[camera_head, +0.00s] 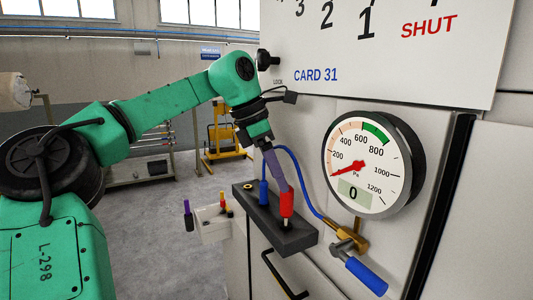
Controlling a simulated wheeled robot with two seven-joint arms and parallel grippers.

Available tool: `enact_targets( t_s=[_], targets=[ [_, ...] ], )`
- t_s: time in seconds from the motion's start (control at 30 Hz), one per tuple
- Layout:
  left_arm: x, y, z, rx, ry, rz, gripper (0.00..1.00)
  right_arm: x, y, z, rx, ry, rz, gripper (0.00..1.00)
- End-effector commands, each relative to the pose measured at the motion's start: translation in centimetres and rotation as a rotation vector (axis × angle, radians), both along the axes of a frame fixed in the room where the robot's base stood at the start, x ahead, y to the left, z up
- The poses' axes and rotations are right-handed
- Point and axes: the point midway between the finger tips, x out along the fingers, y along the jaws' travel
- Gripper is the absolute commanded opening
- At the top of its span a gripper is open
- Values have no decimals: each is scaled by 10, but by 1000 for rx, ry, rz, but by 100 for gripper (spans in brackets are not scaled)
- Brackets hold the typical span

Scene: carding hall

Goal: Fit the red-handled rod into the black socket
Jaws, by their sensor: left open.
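The red-handled rod (286,204) stands at the right part of the black socket block (294,241), roughly upright. A short piece of its metal shows below the red handle, at the block's top. How deep it sits I cannot tell. My left gripper (281,182) reaches down from the upper left. Its fingers are open, at the top of the red handle, and partly hide it. Whether they touch it I cannot tell. A blue plug (263,192) with a blue hose stands in the block's left part, near a brass-ringed hole (247,187). My right gripper is not in view.
A round pressure gauge (366,166) is on the white panel to the right. A brass valve with a blue handle (366,276) juts out below it. A pale holder (213,229) with several coloured handles is left of the block. A black door handle (283,275) is below.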

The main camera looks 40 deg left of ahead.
Motion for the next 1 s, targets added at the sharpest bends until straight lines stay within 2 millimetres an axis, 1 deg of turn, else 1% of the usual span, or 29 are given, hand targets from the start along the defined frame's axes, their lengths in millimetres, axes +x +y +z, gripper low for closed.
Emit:
enact_targets(
  t_s=[0.03,0.1,0.2,0.3,0.4,1.0],
  targets=[
    [-4,3,13,1,-3,4,71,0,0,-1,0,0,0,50],
    [-10,7,32,2,-2,4,71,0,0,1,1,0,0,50],
    [-18,12,54,0,-1,2,71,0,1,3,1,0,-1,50],
    [-22,14,65,0,0,2,71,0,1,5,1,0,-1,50],
    [-24,15,69,-1,0,0,71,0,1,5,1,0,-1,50],
    [-24,15,68,-1,1,1,71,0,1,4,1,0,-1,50]
  ],
)
